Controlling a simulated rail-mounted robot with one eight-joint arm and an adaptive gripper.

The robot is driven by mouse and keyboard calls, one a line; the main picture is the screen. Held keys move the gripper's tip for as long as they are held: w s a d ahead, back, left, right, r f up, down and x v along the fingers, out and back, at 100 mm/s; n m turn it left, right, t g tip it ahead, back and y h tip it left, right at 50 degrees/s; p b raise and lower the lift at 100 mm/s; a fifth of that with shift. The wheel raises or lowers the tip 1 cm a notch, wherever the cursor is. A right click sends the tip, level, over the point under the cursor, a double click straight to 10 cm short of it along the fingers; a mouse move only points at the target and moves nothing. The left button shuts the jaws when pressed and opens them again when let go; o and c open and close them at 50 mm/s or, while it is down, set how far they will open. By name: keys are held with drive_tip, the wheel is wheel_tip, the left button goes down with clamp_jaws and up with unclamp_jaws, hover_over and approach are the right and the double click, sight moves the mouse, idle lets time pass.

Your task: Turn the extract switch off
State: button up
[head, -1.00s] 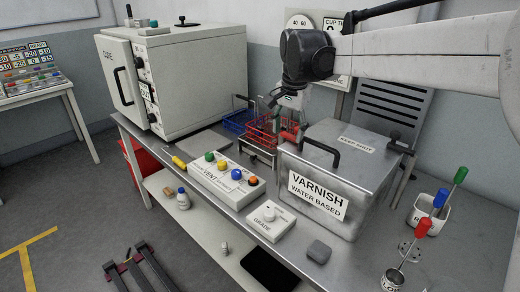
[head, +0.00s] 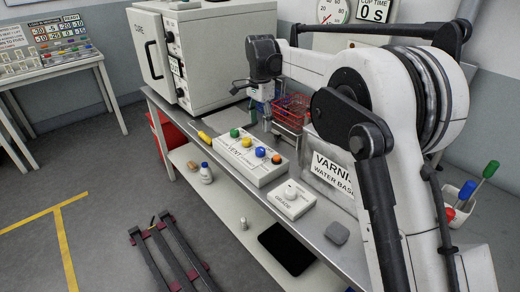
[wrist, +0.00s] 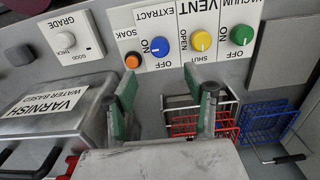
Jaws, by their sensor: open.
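The extract switch is a blue knob (wrist: 159,47) on the white control panel (wrist: 178,20), with ON and OFF printed beside it. Its pointer direction is too small to tell. In the head view the blue knob (head: 260,152) sits between the yellow and orange ones. My gripper (wrist: 162,82) is open and empty, its green fingers spread apart below the blue knob in the wrist view and not around it. In the head view my gripper (head: 262,104) hangs behind the panel, near the wire baskets, partly hidden by my arm.
The same panel has a yellow vent knob (wrist: 201,40), a green vacuum knob (wrist: 242,34) and an orange soak button (wrist: 132,61). A grade dial box (head: 290,200), a varnish tank (head: 330,175), red (head: 291,112) and blue baskets (wrist: 268,122) and a yellow-handled tool (head: 205,136) crowd the bench.

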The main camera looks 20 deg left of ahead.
sight(260, 149)
wheel_tip(260, 149, down, 12)
drive_tip(key=shift+r+b, duration=0.15)
drive_tip(key=shift+b, duration=0.15)
drive_tip(key=c, duration=1.1)
